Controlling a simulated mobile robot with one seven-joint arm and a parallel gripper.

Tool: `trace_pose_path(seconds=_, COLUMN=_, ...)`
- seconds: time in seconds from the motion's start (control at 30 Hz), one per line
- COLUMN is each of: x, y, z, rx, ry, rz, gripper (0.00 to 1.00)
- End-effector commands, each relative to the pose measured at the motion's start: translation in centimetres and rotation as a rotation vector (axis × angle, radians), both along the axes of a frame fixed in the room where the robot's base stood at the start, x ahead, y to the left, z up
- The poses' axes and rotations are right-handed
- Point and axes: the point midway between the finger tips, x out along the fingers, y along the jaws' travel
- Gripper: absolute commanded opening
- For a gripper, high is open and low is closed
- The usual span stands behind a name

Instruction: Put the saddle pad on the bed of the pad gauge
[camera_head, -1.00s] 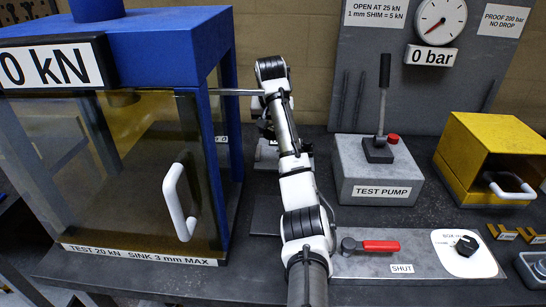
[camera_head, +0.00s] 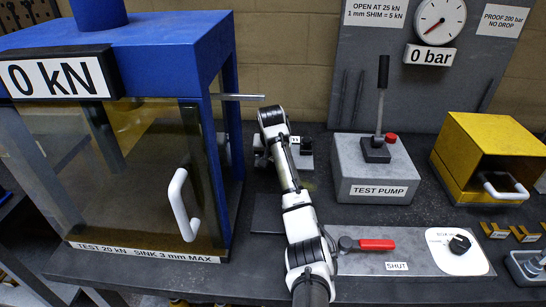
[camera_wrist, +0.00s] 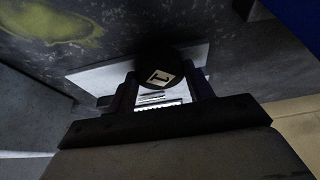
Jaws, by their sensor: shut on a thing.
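In the wrist view the pad sits between the fingertips, over a pale flat plate with dark scale lines, apparently the pad gauge (camera_wrist: 95,79). I cannot tell whether the pad touches the plate. In the head view a small grey device, likely the same gauge (camera_head: 305,160), stands on the bench behind my arm. My arm hides part of it, along with the fingertips and the pad.
The blue press (camera_head: 150,50) with its clear door stands close on the left, a grey rod sticking out. The grey test pump (camera_head: 375,170) is right of my arm. A valve plate with a red lever (camera_head: 375,244) lies in front; a yellow box (camera_head: 470,150) stands farther right.

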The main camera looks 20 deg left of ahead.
Motion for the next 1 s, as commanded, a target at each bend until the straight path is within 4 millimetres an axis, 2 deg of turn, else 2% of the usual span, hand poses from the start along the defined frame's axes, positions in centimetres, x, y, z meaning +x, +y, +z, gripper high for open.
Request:
trace_pose_path(seconds=0.13, x=0.0, y=0.0, z=-0.3, rx=0.001, ry=0.0, rz=0.0, gripper=0.24)
trace_pose_path(seconds=0.17, x=0.0, y=0.0, z=-0.3, rx=0.0, ry=0.0, rz=0.001, gripper=0.55)
trace_pose_path(seconds=0.3, x=0.0, y=0.0, z=-0.2, rx=0.0, ry=0.0, rz=0.001, gripper=0.73)
trace_pose_path(seconds=0.67, x=0.0, y=0.0, z=0.2, rx=0.001, ry=-0.001, rz=0.001, gripper=0.74)
trace_pose_path(seconds=0.77, x=-0.5, y=0.0, z=1.3, rx=0.001, ry=-0.003, rz=0.001, gripper=0.74)
trace_pose_path(seconds=1.0, x=-2.3, y=-0.6, z=6.1, rx=0.001, ry=-0.004, rz=0.002, gripper=0.74)
